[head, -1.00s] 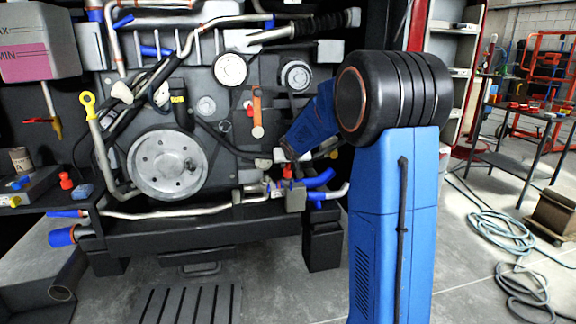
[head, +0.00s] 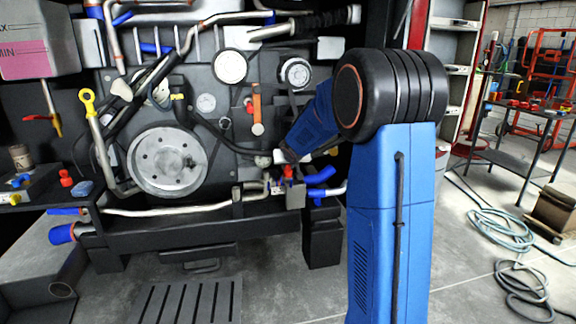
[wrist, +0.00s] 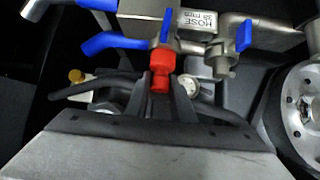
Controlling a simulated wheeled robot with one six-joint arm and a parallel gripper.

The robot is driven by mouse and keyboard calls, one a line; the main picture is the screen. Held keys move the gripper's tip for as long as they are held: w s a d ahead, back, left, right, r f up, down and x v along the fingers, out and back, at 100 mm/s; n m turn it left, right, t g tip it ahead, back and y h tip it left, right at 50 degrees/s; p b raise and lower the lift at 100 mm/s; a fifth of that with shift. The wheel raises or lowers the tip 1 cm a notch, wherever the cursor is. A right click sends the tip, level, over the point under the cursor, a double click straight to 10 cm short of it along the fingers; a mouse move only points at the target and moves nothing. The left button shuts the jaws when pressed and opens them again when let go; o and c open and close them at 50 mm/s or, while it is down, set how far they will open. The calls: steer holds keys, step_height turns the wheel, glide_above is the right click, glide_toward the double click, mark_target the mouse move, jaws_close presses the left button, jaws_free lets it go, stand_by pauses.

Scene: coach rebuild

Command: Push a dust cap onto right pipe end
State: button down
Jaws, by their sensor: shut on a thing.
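A red dust cap (wrist: 161,72) sits between the two dark fingers of my gripper (wrist: 162,92) in the wrist view. The gripper is shut on it. The cap's far end meets or overlaps the end of a grey pipe with a blue lever (wrist: 166,26), on the left in the wrist view; I cannot tell how far it is on. A second pipe end with a blue lever (wrist: 222,66) is to its right, bare. In the head view the red cap (head: 288,172) shows small below my blue forearm; the fingers are too small to make out there.
Blue hoses (head: 320,176) lie close beside the cap. A metal label plate (wrist: 188,19) is behind the pipes. A large pulley (head: 168,162) is to the left. Another red cap (head: 65,178) sits on the left ledge. Open floor lies to the right, with a coiled hose (head: 497,228).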

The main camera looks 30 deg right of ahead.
steer(key=shift+f, duration=0.4)
steer(key=shift+f, duration=0.55)
stand_by(0.4)
steer(key=c, duration=1.4)
jaws_free()
steer(key=shift+c, duration=0.2)
steer(key=shift+o, duration=0.3)
steer(key=o, duration=0.3)
steer(key=shift+o, duration=0.2)
steer(key=shift+s, duration=0.1)
steer(key=v, duration=0.7)
steer(key=shift+s+r, duration=0.25)
steer(key=shift+r, duration=0.05)
steer(key=shift+a, duration=0.15)
